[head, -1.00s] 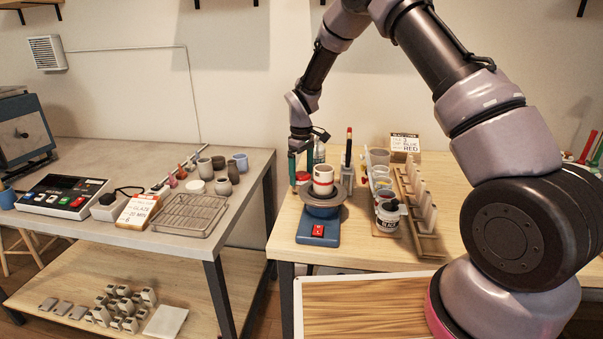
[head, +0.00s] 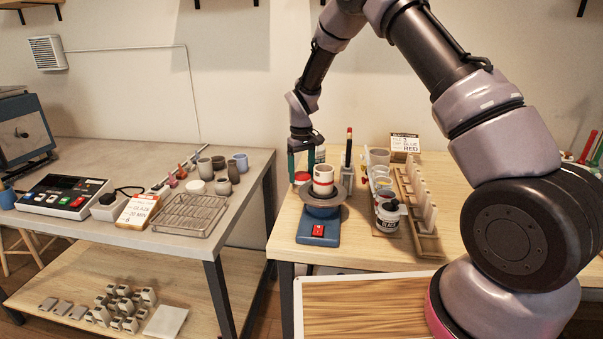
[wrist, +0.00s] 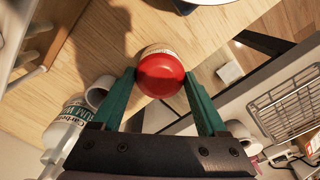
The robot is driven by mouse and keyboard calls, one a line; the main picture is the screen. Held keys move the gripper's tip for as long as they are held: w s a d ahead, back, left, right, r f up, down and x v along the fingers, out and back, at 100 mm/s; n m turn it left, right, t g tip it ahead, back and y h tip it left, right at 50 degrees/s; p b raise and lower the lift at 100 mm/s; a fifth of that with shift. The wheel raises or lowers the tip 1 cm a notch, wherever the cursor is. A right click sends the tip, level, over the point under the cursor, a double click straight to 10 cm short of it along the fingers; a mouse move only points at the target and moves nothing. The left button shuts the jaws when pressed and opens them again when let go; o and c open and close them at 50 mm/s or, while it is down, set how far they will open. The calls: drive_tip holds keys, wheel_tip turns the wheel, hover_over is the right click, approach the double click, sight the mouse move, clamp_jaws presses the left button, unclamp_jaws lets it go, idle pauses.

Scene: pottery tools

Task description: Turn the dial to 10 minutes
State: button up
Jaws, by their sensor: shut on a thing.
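A round timer with a domed red dial (wrist: 162,75) stands on the wooden table. A cream band (wrist: 155,48) with dark marks too small to read shows at its far side in the wrist view. My gripper (wrist: 161,77) is shut on the red dial, with one green fingertip at each side of it. In the head view my gripper (head: 301,175) points down behind the banding wheel, and the red dial (head: 302,177) shows low between its fingers. The dial's setting cannot be read.
A cream cup (head: 323,181) with red bands stands on a banding wheel (head: 318,234) close in front. A brush holder (head: 347,178) and a glaze jar (head: 387,216) stand to the right. The left bench (head: 185,247) is across a gap.

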sight(301, 174)
drive_tip(key=m, duration=0.6)
drive_tip(key=shift+m, duration=0.4)
idle(0.4)
drive_tip(key=o, duration=1.3)
wheel_tip(301, 174, up, 11)
drive_tip(key=shift+f, duration=0.1)
